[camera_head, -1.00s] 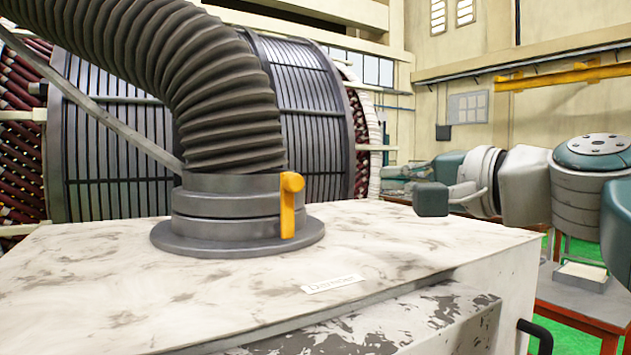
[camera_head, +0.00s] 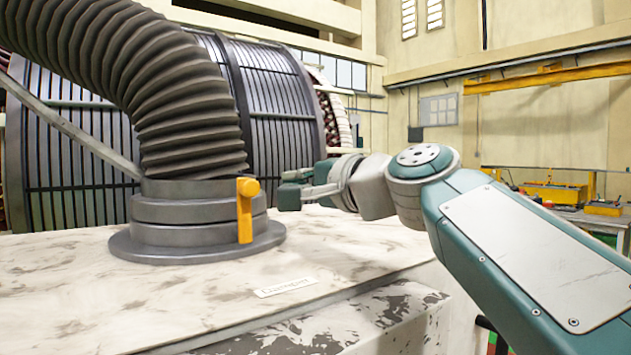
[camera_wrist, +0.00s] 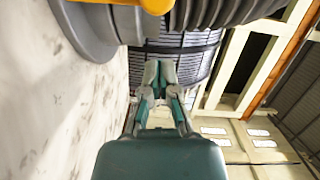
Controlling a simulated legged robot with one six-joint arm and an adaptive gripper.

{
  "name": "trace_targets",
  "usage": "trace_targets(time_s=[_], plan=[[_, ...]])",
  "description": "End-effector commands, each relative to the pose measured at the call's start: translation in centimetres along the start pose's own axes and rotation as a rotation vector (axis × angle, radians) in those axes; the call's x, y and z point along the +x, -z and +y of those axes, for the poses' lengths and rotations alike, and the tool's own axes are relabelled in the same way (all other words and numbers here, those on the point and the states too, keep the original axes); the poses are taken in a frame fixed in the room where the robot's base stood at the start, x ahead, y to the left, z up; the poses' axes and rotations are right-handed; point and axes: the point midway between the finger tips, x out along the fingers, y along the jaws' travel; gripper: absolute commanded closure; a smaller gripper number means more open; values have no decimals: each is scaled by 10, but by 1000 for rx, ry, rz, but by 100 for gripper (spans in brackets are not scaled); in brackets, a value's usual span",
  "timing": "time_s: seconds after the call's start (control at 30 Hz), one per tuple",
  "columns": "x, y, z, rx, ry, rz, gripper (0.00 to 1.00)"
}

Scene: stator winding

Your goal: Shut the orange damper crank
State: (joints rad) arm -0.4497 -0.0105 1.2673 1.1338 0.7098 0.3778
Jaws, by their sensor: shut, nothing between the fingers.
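The orange damper crank (camera_head: 245,213) stands upright on the side of the grey round collar (camera_head: 196,213), with its round knob at the top and its flat lever running down. In the wrist view the orange crank (camera_wrist: 155,5) shows at the top edge, partly cut off. My gripper (camera_head: 285,187) is just right of the crank in the head view, with a small visible gap. In the wrist view my gripper's fingertips (camera_wrist: 160,70) are together and empty, below the crank in the picture. No contact with the crank shows.
A ribbed grey hose (camera_head: 160,85) rises from the collar. The marbled box top (camera_head: 330,245) carries a small label (camera_head: 286,287) and is clear in front of the collar. The large slatted stator (camera_head: 285,100) stands behind. A workbench (camera_head: 600,215) is far right.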

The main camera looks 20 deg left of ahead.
Motion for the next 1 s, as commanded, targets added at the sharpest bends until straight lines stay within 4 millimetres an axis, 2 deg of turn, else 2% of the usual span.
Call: trace_targets(time_s=[0.1, 0.23, 1.0], plan=[[6, -18, 0, -2, 0, -5, 100], [8, -25, 0, -2, -1, -3, 100], [9, -31, -2, -63, -12, -2, 100]])
